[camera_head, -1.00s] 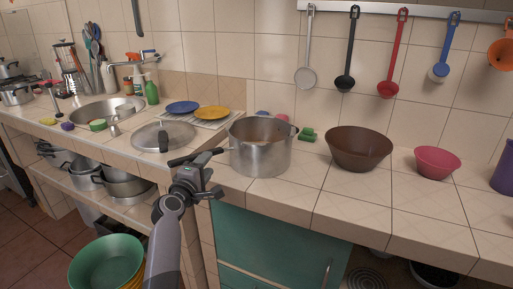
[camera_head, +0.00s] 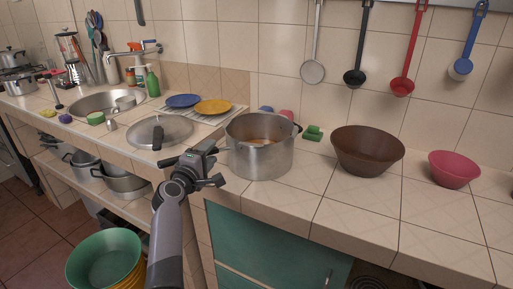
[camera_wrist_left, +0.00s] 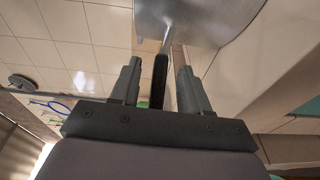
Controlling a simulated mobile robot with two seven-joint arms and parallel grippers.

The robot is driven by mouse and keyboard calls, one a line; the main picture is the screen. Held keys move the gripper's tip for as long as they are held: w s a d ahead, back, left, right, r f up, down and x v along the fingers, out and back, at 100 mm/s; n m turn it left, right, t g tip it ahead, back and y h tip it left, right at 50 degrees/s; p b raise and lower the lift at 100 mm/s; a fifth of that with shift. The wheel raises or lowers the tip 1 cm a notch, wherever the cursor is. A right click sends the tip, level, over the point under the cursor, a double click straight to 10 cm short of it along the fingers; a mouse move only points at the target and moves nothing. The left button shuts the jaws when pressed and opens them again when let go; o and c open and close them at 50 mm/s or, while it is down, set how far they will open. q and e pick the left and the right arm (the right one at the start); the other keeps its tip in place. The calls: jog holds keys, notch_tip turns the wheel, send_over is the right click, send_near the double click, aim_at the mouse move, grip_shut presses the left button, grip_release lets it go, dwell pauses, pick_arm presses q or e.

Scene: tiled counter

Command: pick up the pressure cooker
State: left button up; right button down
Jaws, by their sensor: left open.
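The pressure cooker (camera_head: 262,160) is a silver metal pot without a lid, upright on the counter, with some orange-brown contents. A small dark grip shows on its right rim. My left gripper (camera_head: 208,164) is at the pot's left side, close to its wall. In the left wrist view the pot (camera_wrist_left: 205,18) is at the top, and its long black handle (camera_wrist_left: 160,82) runs down between the two fingers. The fingers of the left gripper (camera_wrist_left: 160,75) are open, with gaps on both sides of the handle. My right gripper is in neither view.
A brown bowl (camera_head: 367,150) and a pink bowl (camera_head: 454,169) stand to the right. Clear tiles lie in front of the bowls. Ladles hang above.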

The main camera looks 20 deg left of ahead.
pick_arm(q)
jog(key=shift+s+r, duration=0.1)
grip_shut()
dwell(1.2)
jog(key=shift+r, duration=0.45)
jog(key=shift+f, duration=0.1)
